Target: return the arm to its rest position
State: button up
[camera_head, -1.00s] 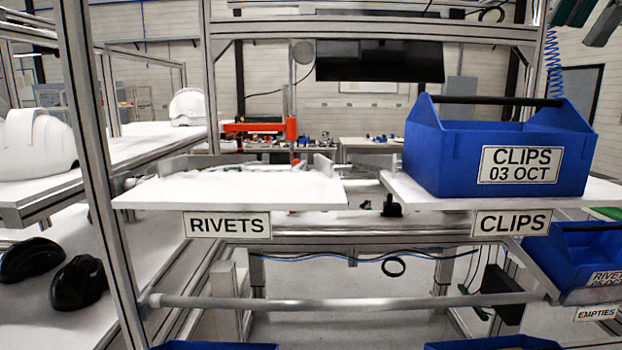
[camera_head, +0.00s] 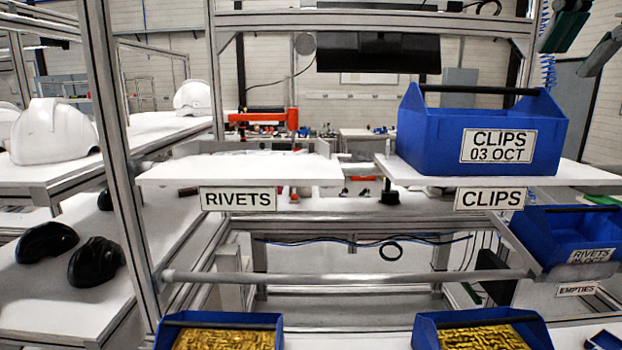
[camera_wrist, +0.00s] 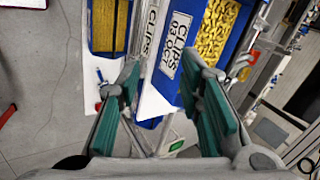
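My gripper (camera_head: 572,60) shows at the top right edge in the head view, above and to the right of the blue CLIPS bin (camera_head: 480,135). In the wrist view my gripper (camera_wrist: 161,65) has its two green-padded fingers spread wide with nothing between them. The fingers point toward the shelf, and the CLIPS bin (camera_wrist: 172,55) with gold parts in it shows beyond them. The gripper looks clear of the bin. Most of my arm is outside the head view.
The RIVETS shelf (camera_head: 240,172) holds no bin. A blue RIVETS bin (camera_head: 570,235) sits lower right above the EMPTIES label. Two blue bins (camera_head: 270,322) (camera_head: 425,330) of gold parts stand at the bottom. White helmet shells (camera_head: 52,130) and black shells (camera_head: 97,262) lie at left.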

jog(key=s+a+f+n, duration=0.3)
jog(key=f+n, duration=0.2)
jog(key=f, duration=0.5)
jog(key=s+a+f+n, duration=0.3)
jog(key=f+n, duration=0.2)
jog(key=f, duration=0.6)
jog(key=s+a+f+n+g, duration=0.1)
jog(key=s+a+f+n, duration=0.2)
jog(key=f, duration=0.8)
jog(key=shift+s+a+n+b, duration=0.35)
jog(key=shift+a+n, duration=0.2)
jog(key=shift+n, duration=0.55)
